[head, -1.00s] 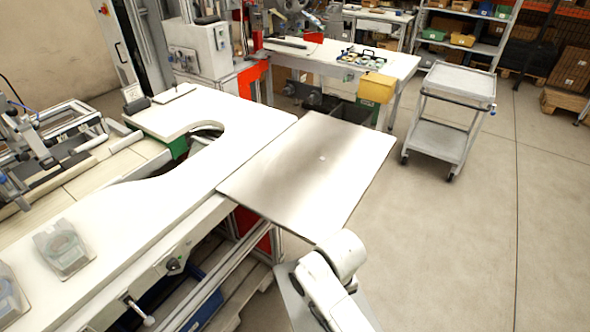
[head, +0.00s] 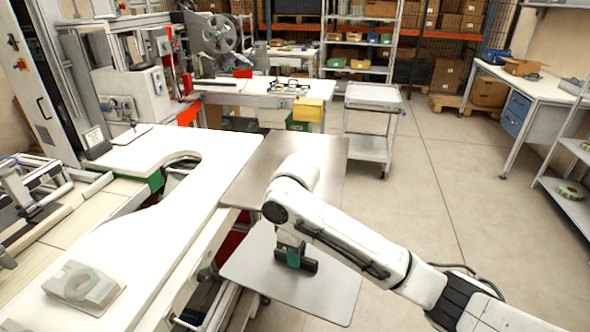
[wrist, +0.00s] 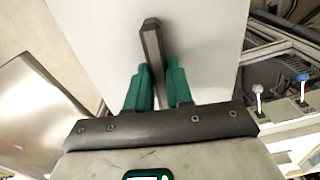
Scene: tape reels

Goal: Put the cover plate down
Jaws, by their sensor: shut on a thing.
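The cover plate (head: 325,294) is a flat pale-grey sheet with rounded corners and a dark bar handle. It hangs beside the white bench, below and in front of a larger metal sheet. My gripper (head: 293,260) is shut on the handle from above. The wrist view shows the plate (wrist: 205,35) behind the green fingers of my gripper (wrist: 161,85), with the dark handle (wrist: 152,45) between them. My arm hides part of the plate in the head view. Whether its underside touches anything cannot be seen.
The metal sheet (head: 248,180) adjoins the right edge of the white bench (head: 190,215). A grey trolley (head: 372,100) stands behind. Open floor (head: 450,225) lies to the right.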

